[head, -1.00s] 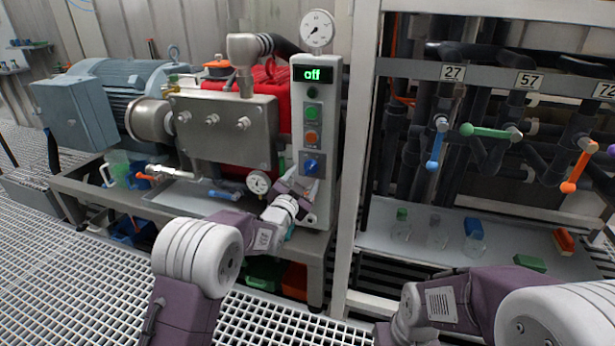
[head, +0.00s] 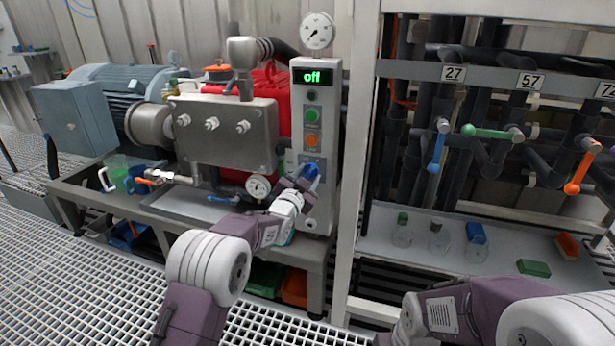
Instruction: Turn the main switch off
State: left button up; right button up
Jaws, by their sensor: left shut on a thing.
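The grey control box (head: 316,150) stands upright in the middle of the head view. Its small screen (head: 312,77) reads "off" in green.
A green button (head: 312,115) and an orange button (head: 311,140) sit just above the switch. A gauge (head: 258,187) is close to my left wrist. A white post (head: 357,170) stands right of the box, with coloured valve handles beyond it.

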pick_arm(q)
jog(key=shift+n, duration=0.3)
jog(key=shift+n+p, duration=0.8)
jog(key=shift+n, duration=0.3)
jog(key=n+p, duration=0.1)
jog(key=n, duration=0.2)
jog(key=shift+d+n+p, duration=0.1)
jog(key=shift+n+p, duration=0.2)
jog(key=shift+p, duration=0.05)
jog(key=n+p, duration=0.2)
jog(key=n, duration=0.3)
jog(key=shift+s+d, duration=0.1)
jog(key=shift+f+n, duration=0.1)
jog(key=shift+n, duration=0.3)
jog(key=o, duration=1.3)
